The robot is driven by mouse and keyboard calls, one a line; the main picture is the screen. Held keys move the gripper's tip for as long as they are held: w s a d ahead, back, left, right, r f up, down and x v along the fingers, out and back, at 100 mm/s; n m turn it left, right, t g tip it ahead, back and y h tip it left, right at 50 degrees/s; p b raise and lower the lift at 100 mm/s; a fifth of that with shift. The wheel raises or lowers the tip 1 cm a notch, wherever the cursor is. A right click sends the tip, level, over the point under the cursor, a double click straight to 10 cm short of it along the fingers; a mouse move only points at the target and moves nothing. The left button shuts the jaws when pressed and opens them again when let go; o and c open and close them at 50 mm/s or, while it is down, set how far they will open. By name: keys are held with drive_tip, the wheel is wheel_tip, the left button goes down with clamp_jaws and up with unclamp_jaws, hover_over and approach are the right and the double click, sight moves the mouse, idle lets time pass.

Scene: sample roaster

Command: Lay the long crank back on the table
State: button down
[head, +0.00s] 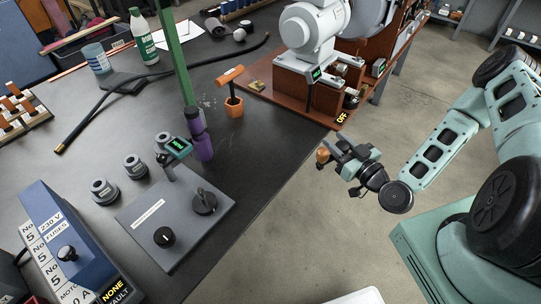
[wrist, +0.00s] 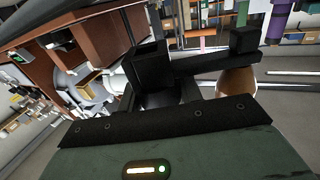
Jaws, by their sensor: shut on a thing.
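My gripper (head: 347,163) is shut on the long crank, out over the floor just off the table's right edge. The crank's wooden knob (head: 323,155) shows at the left of the gripper in the head view. In the wrist view, the crank's black bar (wrist: 212,63) runs to the right from the dark fingers, with the tan knob (wrist: 237,82) near its far end. The fingers hide the rest of the crank. The dark table (head: 255,150) lies left of the gripper, and the crank is apart from it.
A grey control box with a black knob (head: 204,202) stands near the table's edge. A white roaster on a brown base (head: 290,85) is behind.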

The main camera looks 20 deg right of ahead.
wheel_tip(320, 180, down, 4)
drive_tip(key=f+n+g+y+b, duration=0.1)
drive_tip(key=n+g+y+b, duration=0.25)
drive_tip(key=y+b, duration=0.4)
drive_tip(key=shift+n+t+h, duration=0.35)
drive_tip(key=shift+h, duration=0.4)
drive_tip(key=x, duration=0.6)
drive_tip(key=b+x, duration=0.1)
drive_tip(key=x, duration=0.5)
drive_tip(key=b+x, duration=0.1)
drive_tip(key=x, duration=0.5)
drive_tip(key=shift+w+d+r, duration=0.1)
drive_tip(key=shift+d+r, duration=0.15)
drive_tip(key=shift+r, duration=0.1)
drive_tip(key=shift+w+f, duration=0.1)
drive_tip(key=shift+f, duration=0.1)
drive_tip(key=shift+f, duration=0.15)
drive_tip(key=c, duration=0.9)
unclamp_jaws()
drive_tip(key=shift+c, duration=0.2)
